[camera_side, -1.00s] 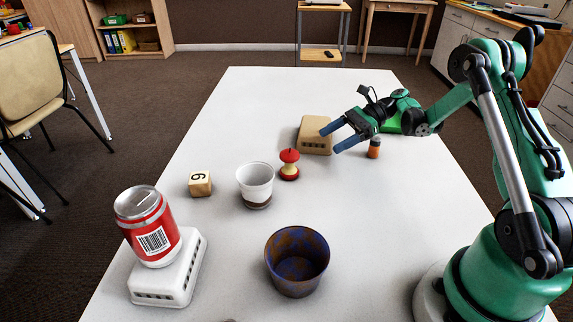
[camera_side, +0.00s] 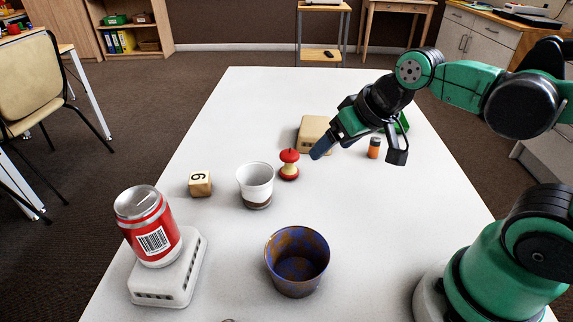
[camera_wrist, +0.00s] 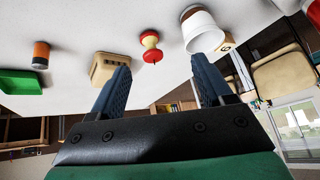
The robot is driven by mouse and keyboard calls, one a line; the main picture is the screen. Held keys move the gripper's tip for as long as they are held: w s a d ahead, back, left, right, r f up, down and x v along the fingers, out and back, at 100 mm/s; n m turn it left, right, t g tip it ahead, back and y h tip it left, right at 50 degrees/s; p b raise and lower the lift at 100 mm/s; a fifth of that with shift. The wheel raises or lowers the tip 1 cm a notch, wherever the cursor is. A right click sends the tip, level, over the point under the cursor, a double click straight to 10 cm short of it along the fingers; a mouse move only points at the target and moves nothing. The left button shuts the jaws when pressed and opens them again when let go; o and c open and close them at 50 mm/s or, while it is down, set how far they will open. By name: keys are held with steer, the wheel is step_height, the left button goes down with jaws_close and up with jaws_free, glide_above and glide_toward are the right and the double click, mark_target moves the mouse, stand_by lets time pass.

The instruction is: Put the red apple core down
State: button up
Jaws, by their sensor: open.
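The red apple core (camera_side: 289,165) stands upright on the white table, just right of the white cup. It also shows in the wrist view (camera_wrist: 151,46), ahead of the gap between the fingers. My gripper (camera_side: 318,152) is open and empty, to the right of the core and apart from it. In the wrist view my two blue fingers (camera_wrist: 162,85) are spread wide with nothing between them.
A white cup (camera_side: 255,184), a numbered wooden cube (camera_side: 200,184) and a tan block (camera_side: 313,130) stand near the core. A blue-brown pot (camera_side: 297,262), a red can (camera_side: 148,228) on a white block (camera_side: 170,281), an orange-black cylinder (camera_side: 374,148) and a green item (camera_wrist: 20,82) are further off.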

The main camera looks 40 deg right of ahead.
steer(key=shift+o, duration=1.3)
steer(key=shift+s+f+n+t, duration=0.1)
steer(key=shift+s+n+t, duration=0.2)
steer(key=shift+n, duration=0.4)
steer(key=n+g, duration=0.1)
steer(key=g, duration=0.2)
glide_toward(291, 153)
steer(key=s+a, duration=0.2)
steer(key=w+f+g, duration=0.1)
steer(key=f, duration=0.1)
steer(key=w+d+f, duration=0.1)
steer(key=w, duration=0.1)
steer(key=w+f+n+g, duration=0.1)
steer(key=w+f, duration=0.1)
steer(key=shift+d+f+g, duration=0.3)
steer(key=shift+f, duration=0.05)
steer(key=shift+w+f, duration=0.2)
steer(key=shift+f, duration=1.3)
steer(key=shift+w+f, duration=0.25)
steer(key=shift+f, duration=1.25)
